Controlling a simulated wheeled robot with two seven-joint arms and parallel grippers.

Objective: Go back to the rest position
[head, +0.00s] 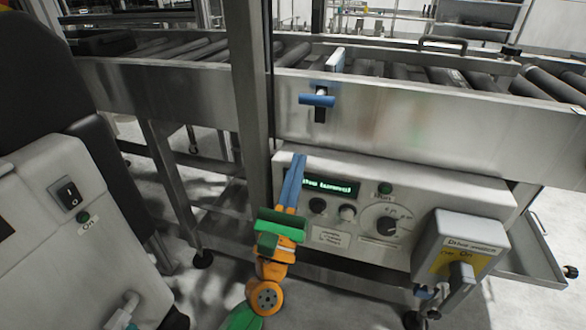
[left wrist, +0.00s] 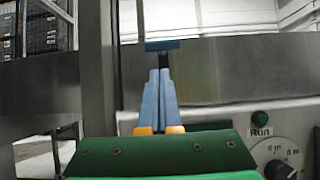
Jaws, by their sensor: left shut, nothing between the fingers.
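My left gripper (head: 298,163) is in the head view, on an orange and green arm that comes up from the bottom. Its blue fingers are shut with nothing between them. They point up in front of the control panel (head: 440,205) and cover the left end of its green display (head: 333,187). In the left wrist view the shut fingers (left wrist: 160,76) point at a blue T-shaped handle (left wrist: 162,45) on the steel side rail. The same handle (head: 317,100) shows in the head view just above the fingertips, seemingly apart from them. My right gripper is not in view.
A steel post (head: 250,110) stands just left of my left gripper. The roller conveyor (head: 420,78) runs behind. A grey box with a yellow label (head: 455,262) juts out at the right. A white cabinet with a black switch (head: 68,194) is at the left.

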